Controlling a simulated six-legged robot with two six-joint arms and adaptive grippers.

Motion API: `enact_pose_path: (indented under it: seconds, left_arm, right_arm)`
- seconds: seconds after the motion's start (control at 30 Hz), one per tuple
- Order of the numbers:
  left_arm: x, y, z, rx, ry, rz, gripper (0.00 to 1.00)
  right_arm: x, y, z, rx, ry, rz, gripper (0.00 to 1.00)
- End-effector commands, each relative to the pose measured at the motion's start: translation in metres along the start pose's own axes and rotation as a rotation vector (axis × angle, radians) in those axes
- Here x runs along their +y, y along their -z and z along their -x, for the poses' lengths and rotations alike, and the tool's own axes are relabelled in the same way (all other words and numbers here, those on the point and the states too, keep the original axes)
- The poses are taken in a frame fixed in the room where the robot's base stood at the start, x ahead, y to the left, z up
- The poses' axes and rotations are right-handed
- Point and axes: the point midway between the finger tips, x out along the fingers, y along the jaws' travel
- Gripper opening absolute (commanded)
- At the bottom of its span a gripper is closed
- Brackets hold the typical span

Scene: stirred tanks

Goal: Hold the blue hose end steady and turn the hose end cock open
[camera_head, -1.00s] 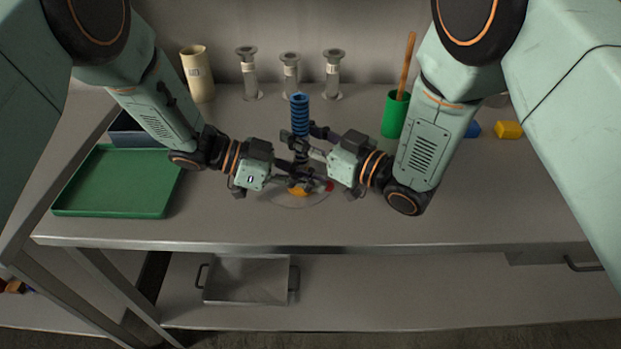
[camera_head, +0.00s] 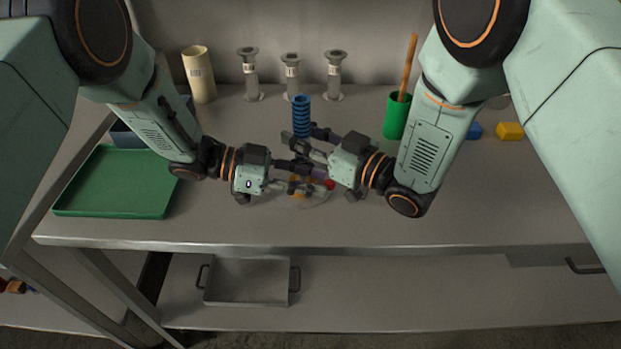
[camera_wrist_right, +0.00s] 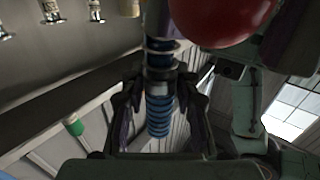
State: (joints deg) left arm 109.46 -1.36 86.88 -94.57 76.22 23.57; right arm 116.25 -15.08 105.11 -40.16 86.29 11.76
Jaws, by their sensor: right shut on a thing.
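The blue hose end (camera_head: 301,115) stands upright above the middle of the bench, with a dark fitting under it. My right gripper (camera_head: 302,143) is shut on it just below the blue coils. The right wrist view shows the blue coils (camera_wrist_right: 159,115) between the two fingers. A red knob (camera_head: 330,184), which looks like part of the cock, sits low between the grippers. It is large and close in the right wrist view (camera_wrist_right: 220,18). My left gripper (camera_head: 312,178) is beside the knob with its fingers apart. These fingers partly hide the cock and a yellow-orange thing (camera_head: 297,193).
A green tray (camera_head: 120,208) lies on the left of the bench. A beige cylinder (camera_head: 199,75) and three flanged metal pieces (camera_head: 335,77) stand at the back. A green cup (camera_head: 396,116) with a wooden handle and a yellow block (camera_head: 510,131) are to the right. The front of the bench is clear.

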Motion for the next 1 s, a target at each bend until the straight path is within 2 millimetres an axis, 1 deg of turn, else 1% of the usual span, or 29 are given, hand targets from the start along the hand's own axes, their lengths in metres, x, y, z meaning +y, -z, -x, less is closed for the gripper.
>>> enact_pose_path:
  seconds: [0.23, 0.33, 0.47, 0.6, 0.8, 0.9, 1.0]
  left_arm:
    - [0.000, 0.000, 0.001, 0.000, -0.001, 0.000, 0.30]
    - [0.000, 0.000, 0.008, 0.000, 0.000, 0.000, 0.30]
    - [-0.001, 0.001, 0.030, 0.002, 0.004, 0.001, 0.30]
    - [-0.001, 0.000, 0.060, 0.003, 0.005, 0.000, 0.30]
    - [-0.001, 0.000, 0.097, 0.002, 0.004, 0.000, 0.30]
    - [-0.001, 0.000, 0.109, 0.001, 0.002, 0.000, 0.30]
    - [-0.001, 0.000, 0.117, 0.001, 0.001, 0.000, 0.30]
  right_arm:
    - [0.000, 0.001, 0.000, 0.002, 0.000, 0.001, 0.00]
    - [0.000, 0.001, 0.000, 0.002, 0.000, 0.001, 0.00]
    - [0.000, 0.001, 0.000, 0.002, 0.000, 0.001, 0.00]
    - [0.000, 0.001, 0.000, 0.002, 0.000, 0.001, 0.00]
    - [0.000, 0.001, 0.000, 0.002, 0.000, 0.001, 0.00]
    - [0.000, 0.001, 0.000, 0.002, 0.000, 0.001, 0.00]
    - [0.000, 0.001, 0.000, 0.002, 0.000, 0.001, 0.00]
